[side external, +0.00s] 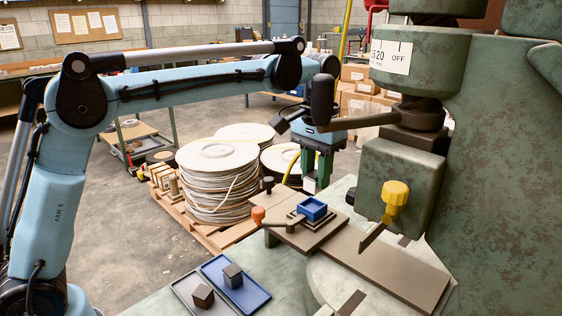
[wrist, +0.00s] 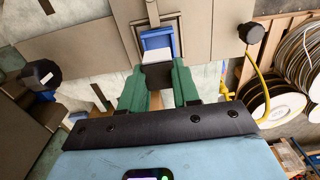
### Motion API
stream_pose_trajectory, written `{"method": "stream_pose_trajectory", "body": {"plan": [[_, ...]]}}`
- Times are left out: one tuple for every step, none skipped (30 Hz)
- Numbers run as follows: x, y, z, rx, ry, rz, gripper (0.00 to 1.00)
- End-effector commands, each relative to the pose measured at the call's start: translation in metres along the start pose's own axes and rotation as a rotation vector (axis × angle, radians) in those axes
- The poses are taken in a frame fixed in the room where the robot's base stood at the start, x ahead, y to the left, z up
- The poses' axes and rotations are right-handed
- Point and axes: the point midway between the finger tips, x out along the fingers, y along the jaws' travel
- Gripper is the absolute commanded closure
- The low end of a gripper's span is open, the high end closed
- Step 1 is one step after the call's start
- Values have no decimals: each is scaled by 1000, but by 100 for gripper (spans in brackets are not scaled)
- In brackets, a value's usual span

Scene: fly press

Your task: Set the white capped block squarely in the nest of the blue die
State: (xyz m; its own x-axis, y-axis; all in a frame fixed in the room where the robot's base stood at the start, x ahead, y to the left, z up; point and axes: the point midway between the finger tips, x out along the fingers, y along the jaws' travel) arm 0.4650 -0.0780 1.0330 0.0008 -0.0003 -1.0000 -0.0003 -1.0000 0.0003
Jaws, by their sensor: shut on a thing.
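The white capped block shows in the wrist view as a dark body with a pale end (wrist: 155,57), held between the green fingers of my gripper (wrist: 158,80). The blue die (wrist: 155,40) lies just beyond it, and the block partly covers its nest. In the side external view my gripper (side external: 318,172) points down, above and behind the blue die (side external: 313,208). A small white patch of the block (side external: 310,185) shows at the fingertips. The block appears apart from the die; whether it is square to the nest I cannot tell.
The green press (side external: 490,150) stands close on the right, with a yellow knob (side external: 395,193). A grey tray (side external: 183,288) and a blue tray (side external: 255,297) at the front hold dark blocks.

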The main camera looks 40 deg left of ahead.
Motion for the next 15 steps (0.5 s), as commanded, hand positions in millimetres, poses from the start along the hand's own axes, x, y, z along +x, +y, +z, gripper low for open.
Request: {"method": "stream_pose_trajectory", "body": {"plan": [[4,0,0,0,0,0,98],[7,0,0,0,0,0,98],[12,0,0,0,0,0,98],[16,0,0,0,0,0,98],[20,0,0,0,0,0,98],[26,0,0,0,0,0,98],[29,0,0,0,0,0,98],[33,0,0,0,0,0,98],[36,0,0,0,0,0,98],[38,0,0,0,0,0,98],[40,0,0,0,0,0,98],[41,0,0,0,0,0,98],[41,0,0,0,0,0,98],[41,0,0,0,0,0,98],[41,0,0,0,0,0,98]]}}
